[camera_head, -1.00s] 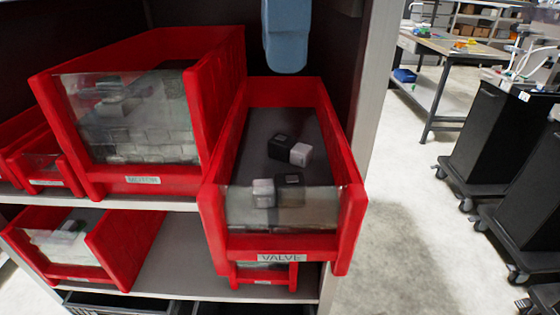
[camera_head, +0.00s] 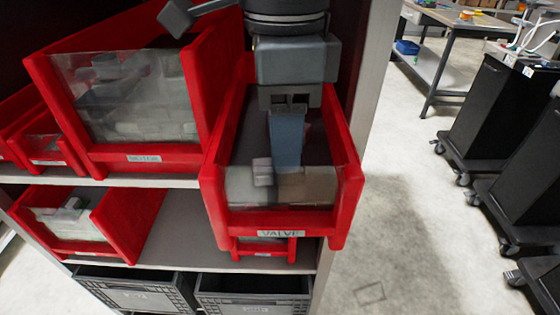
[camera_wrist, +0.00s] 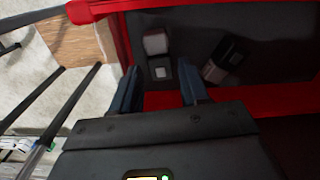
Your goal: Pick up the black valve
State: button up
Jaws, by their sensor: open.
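The red bin labelled VALVE (camera_head: 215,205) has a clear front panel. In the wrist view two black-and-white valves lie on its dark floor. One valve (camera_wrist: 158,67), with a white block end, lies just beyond and between my fingertips. The other valve (camera_wrist: 229,55) lies tilted to the right, outside the fingers. My gripper (camera_wrist: 160,84) is open and empty, one blue finger on each side of the nearer valve's line. In the head view my gripper (camera_head: 287,160) reaches down into the bin and hides most of the valves; a grey-white block (camera_head: 263,172) shows beside it.
A red bin labelled MOTOR (camera_head: 145,162), full of grey blocks, stands close on the left. The shelf upright (camera_head: 365,110) stands close on the right. Smaller red bins (camera_head: 120,235) and dark crates (camera_head: 140,290) are below. Open floor lies to the right.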

jog(key=shift+f, duration=1.55)
grip_shut()
jog(key=shift+r, duration=0.1)
